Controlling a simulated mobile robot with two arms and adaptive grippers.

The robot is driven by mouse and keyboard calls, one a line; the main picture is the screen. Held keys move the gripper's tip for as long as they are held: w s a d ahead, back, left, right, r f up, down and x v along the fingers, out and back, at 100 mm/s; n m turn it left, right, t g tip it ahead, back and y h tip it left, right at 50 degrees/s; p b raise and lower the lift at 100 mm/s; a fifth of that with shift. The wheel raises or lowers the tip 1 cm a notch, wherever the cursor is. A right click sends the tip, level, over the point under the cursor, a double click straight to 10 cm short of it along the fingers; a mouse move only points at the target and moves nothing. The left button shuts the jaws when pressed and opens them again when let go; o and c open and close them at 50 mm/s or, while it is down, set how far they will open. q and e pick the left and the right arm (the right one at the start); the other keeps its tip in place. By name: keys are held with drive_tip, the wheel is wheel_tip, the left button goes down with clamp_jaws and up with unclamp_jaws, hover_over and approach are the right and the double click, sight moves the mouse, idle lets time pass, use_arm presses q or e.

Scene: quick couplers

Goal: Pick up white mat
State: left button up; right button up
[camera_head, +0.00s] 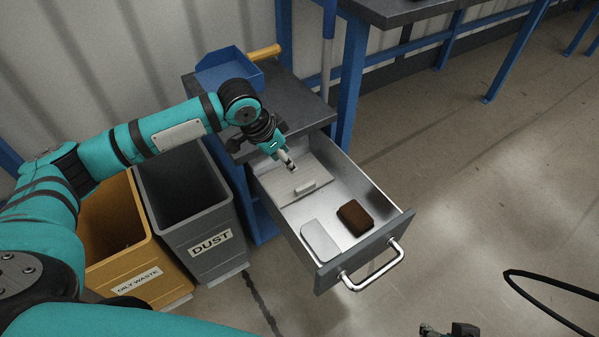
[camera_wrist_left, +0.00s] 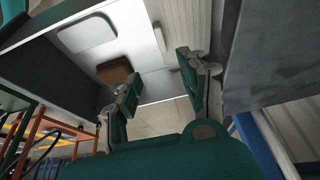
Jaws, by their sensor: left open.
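A pale ribbed mat (camera_head: 290,184) lies flat in the back left of the open drawer, with a small pale bar on its front part; the ribbed mat also shows in the left wrist view (camera_wrist_left: 190,22). A plain white rounded pad (camera_head: 320,241) lies near the drawer front and shows at upper left in the wrist view (camera_wrist_left: 88,34). I cannot tell for certain which is the white mat. My left gripper (camera_head: 290,164) is open and empty above the ribbed mat; its fingers show in the wrist view (camera_wrist_left: 160,80). My right gripper (camera_head: 450,331) shows only partly at the bottom edge.
A brown sponge-like block (camera_head: 355,216) lies beside the white pad. The grey drawer front has a metal handle (camera_head: 372,270). A blue bin (camera_head: 228,70) stands on the cabinet top. A grey dust bin (camera_head: 205,240) and yellow oily-waste bin (camera_head: 135,275) stand left. Floor on the right is mostly clear.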

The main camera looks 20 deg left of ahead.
use_arm(q)
drive_tip(key=b, duration=0.2)
approach(305, 185)
drive_tip(key=b+x, duration=0.2)
drive_tip(key=x, duration=0.1)
drive_tip(key=shift+s+d+f, duration=0.1)
drive_tip(key=shift+d+f, duration=0.2)
use_arm(e)
drive_tip(key=w+a+r+t+y, duration=0.3)
drive_tip(key=w+a+r+t, duration=0.2)
drive_tip(key=w+r+t, duration=0.75)
use_arm(q)
drive_tip(key=shift+f, duration=0.3)
drive_tip(key=shift+b+x, duration=0.8)
drive_tip(key=shift+x, duration=0.35)
drive_tip(key=shift+w+b+x, duration=0.2)
drive_tip(key=shift+b+x, duration=0.4)
drive_tip(key=shift+x, duration=0.65)
drive_tip(key=shift+a, duration=0.15)
use_arm(e)
wheel_tip(305, 185, up, 11)
drive_tip(key=a+n+t+y, duration=0.1)
drive_tip(key=a+t+y, duration=0.1)
drive_tip(key=t, duration=0.4)
drive_tip(key=shift+y, duration=0.4)
use_arm(q)
clamp_jaws()
